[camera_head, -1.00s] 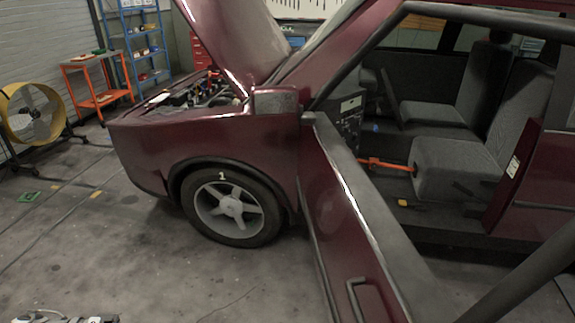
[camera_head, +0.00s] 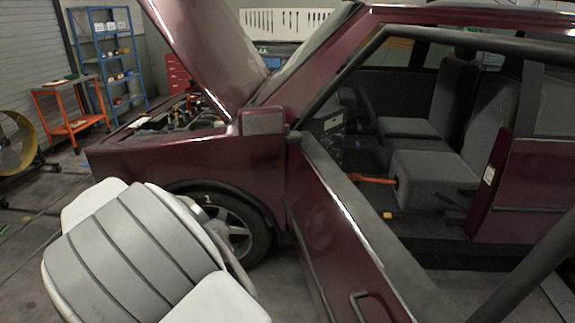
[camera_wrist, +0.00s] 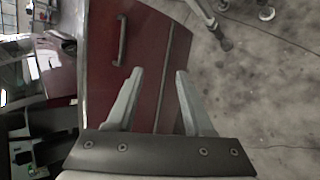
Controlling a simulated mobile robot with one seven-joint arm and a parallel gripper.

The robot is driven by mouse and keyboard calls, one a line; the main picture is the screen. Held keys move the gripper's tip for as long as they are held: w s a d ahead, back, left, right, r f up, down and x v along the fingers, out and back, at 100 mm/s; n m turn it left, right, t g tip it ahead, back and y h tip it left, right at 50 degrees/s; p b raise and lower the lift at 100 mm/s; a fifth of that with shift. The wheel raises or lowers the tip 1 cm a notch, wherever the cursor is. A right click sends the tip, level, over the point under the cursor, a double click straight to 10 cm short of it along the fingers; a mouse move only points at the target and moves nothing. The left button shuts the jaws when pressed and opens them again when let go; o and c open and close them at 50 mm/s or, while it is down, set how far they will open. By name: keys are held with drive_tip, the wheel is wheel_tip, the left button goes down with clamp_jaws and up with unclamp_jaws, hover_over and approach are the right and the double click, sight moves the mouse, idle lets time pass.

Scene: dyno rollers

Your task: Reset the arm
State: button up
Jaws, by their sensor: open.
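My gripper (camera_wrist: 158,82) shows in the wrist view with its two grey fingers spread apart and nothing between them. Behind the fingers is the dark red car door (camera_wrist: 150,55) with its handle (camera_wrist: 122,42). I cannot tell the distance to it. In the head view, a grey and white segment of my arm (camera_head: 130,250) fills the lower left, in front of the car's front wheel (camera_head: 232,232). The gripper fingers do not show there.
The red car (camera_head: 200,155) stands with its hood (camera_head: 205,45) up and its front door (camera_head: 345,235) open. A yellow fan (camera_head: 12,145), an orange cart (camera_head: 70,118) and a blue shelf (camera_head: 105,60) are at the left. Bare floor (camera_head: 40,240) shows at the lower left.

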drive_tip(key=d+r+m+y, duration=0.1)
drive_tip(key=d+r+y, duration=0.3)
drive_tip(key=d, duration=0.4)
drive_tip(key=d+r+y, duration=0.3)
drive_tip(key=d+r, duration=0.2)
drive_tip(key=d, duration=0.3)
drive_tip(key=s+d+r+m+t+y, duration=0.1)
drive_tip(key=s+d+r+t+y, duration=0.1)
drive_tip(key=s+d+t, duration=0.5)
drive_tip(key=s+d, duration=0.2)
drive_tip(key=d, duration=0.3)
drive_tip(key=shift+r, duration=0.2)
idle(1.1)
drive_tip(key=shift+c, duration=0.8)
